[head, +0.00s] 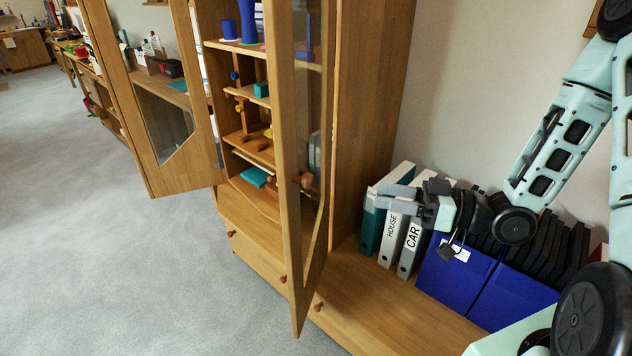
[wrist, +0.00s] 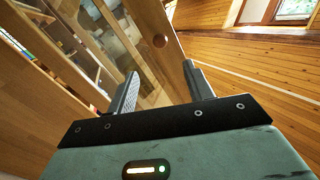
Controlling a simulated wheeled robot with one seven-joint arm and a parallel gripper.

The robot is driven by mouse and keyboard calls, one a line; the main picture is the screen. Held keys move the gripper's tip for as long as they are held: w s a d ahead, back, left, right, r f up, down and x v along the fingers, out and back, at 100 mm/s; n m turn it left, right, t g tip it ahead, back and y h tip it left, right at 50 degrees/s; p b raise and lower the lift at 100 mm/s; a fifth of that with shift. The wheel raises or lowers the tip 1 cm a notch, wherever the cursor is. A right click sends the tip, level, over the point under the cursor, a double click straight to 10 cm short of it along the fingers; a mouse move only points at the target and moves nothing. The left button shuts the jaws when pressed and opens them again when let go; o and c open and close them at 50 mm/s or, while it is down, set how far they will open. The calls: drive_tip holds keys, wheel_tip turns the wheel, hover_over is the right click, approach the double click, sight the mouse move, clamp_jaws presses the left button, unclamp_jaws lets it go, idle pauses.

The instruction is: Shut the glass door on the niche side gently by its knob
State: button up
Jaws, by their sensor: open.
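The niche-side glass door (head: 287,130) is the right one of two open doors on the wooden cabinet. It stands swung out, seen nearly edge-on, with a wooden frame around clear glass. Its round wooden knob (head: 307,181) shows at mid-height in the head view. My gripper (head: 374,196) is open and empty, to the right of the door in front of the binders.
Binders (head: 393,232) and blue folders (head: 480,290) stand in the niche behind and below my gripper. The other glass door (head: 140,95) also stands open at left. Cabinet shelves (head: 250,135) hold small items. Drawers (head: 255,262) sit below. Grey floor at left is clear.

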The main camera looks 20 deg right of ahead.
sight(313, 183)
drive_tip(key=p+x, duration=0.1)
drive_tip(key=x, duration=1.3)
drive_tip(key=shift+w+a+p, duration=0.2)
drive_tip(key=shift+p, duration=0.15)
drive_tip(key=shift+c, duration=0.3)
clamp_jaws()
